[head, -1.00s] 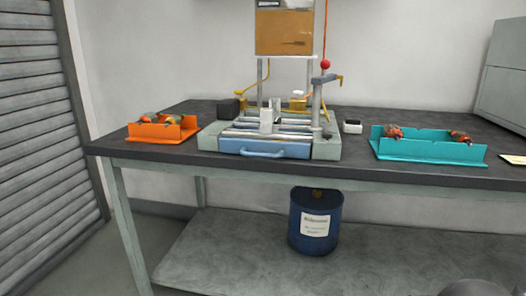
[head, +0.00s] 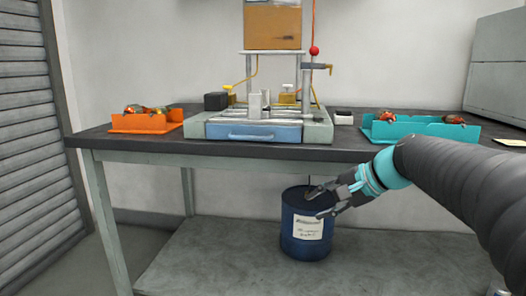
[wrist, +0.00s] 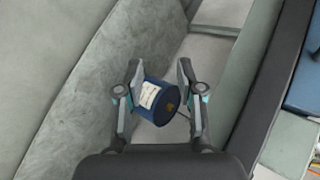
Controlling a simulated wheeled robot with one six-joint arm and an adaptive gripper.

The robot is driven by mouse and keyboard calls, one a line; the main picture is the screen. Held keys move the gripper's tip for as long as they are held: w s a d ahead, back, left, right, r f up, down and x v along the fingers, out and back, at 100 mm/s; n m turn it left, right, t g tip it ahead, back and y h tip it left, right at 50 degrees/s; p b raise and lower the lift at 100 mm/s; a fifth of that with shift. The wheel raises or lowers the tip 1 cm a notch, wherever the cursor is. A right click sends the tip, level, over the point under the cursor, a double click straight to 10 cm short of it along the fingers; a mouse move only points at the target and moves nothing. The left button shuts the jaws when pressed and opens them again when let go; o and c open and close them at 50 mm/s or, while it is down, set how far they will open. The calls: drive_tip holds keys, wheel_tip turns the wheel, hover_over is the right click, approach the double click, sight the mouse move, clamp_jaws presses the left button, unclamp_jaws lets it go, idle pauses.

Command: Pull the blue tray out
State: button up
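The blue tray (head: 254,133) is a shallow drawer with a bar handle on its front. It sits in the base of the grey winding machine (head: 318,131) on the bench, its front about level with the machine's front. My gripper (head: 318,199) is at the right of centre in the head view, lower than the bench top and in front of it, apart from the tray. In the wrist view my gripper (wrist: 158,70) has its fingers spread with nothing held. A blue corner at the wrist view's right edge may be the tray; I cannot tell.
A blue drum (head: 305,240) with a white label stands on the lower shelf (head: 200,255), behind my gripper. On the bench (head: 110,139), an orange bin (head: 140,124) with parts stands left of the machine and a teal bin (head: 420,131) with parts stands right.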

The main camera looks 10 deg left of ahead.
drive_tip(key=w+a+r+m+y, duration=0.2)
drive_tip(key=w+a+r+y, duration=0.15)
drive_tip(key=r, duration=0.45)
drive_tip(key=m+y, duration=0.1)
drive_tip(key=y, duration=0.2)
approach(253, 137)
drive_tip(key=shift+h, duration=0.25)
drive_tip(key=x, duration=1.1)
drive_tip(key=shift+a+r+b, duration=0.1)
drive_tip(key=shift+a+b, duration=0.25)
drive_tip(key=shift+b, duration=0.05)
clamp_jaws()
